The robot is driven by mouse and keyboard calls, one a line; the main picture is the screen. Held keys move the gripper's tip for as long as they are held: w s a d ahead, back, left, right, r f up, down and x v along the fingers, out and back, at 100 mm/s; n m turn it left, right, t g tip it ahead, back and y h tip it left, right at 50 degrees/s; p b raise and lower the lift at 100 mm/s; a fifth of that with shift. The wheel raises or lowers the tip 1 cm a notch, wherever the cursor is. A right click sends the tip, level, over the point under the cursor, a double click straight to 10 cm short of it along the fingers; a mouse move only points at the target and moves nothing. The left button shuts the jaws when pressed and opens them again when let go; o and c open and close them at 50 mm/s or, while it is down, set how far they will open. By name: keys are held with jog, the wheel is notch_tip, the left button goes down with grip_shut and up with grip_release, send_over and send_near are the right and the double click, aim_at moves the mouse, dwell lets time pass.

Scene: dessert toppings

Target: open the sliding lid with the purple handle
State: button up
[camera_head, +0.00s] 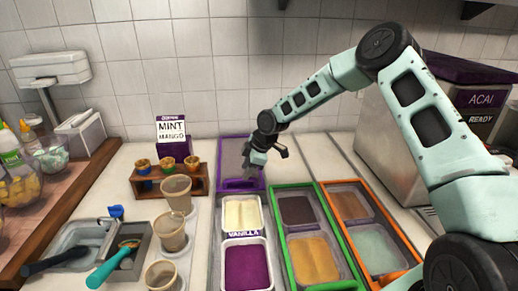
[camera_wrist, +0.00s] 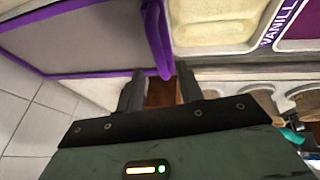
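The sliding lid (camera_head: 232,152) is a grey panel with a purple frame. It lies at the far end of its lane, behind the vanilla tub (camera_head: 242,214) and the purple tub (camera_head: 246,266), which are both uncovered. Its purple handle (camera_head: 240,185) runs along the near edge. In the wrist view, the lid (camera_wrist: 80,35) fills the upper left and the handle (camera_wrist: 157,40) stands as a raised bar at its edge. My gripper (camera_head: 268,155) is over the lid's right side. In the wrist view, the gripper's fingers (camera_wrist: 160,80) are apart, with the handle's end near the gap; contact is unclear.
A green-framed pair of tubs (camera_head: 292,240) and an orange-framed pair (camera_head: 341,230) lie to the right. A wooden rack with small cups (camera_head: 170,182) and several clear cups (camera_head: 173,228) stand left. The acai machine (camera_head: 385,130) stands back right.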

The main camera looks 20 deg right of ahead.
jog(key=b+v, duration=0.1)
jog(key=v, duration=1.2)
jog(key=shift+r+b, duration=0.25)
jog(key=shift+b, duration=0.15)
jog(key=shift+s, duration=0.15)
jog(key=s+a+g, duration=0.2)
jog(key=s+a, duration=0.6)
jog(key=a, duration=0.2)
jog(key=s+a+r+m+h, duration=0.1)
jog(key=s+a+m, duration=0.2)
jog(key=s, duration=1.3)
jog(key=s+a+r+m+g+h, duration=0.1)
jog(key=s+a+m+h, duration=0.1)
jog(key=s, duration=1.4)
jog(key=shift+s+a+m, duration=0.4)
jog(key=shift+a+m, duration=0.5)
jog(key=shift+m, duration=0.2)
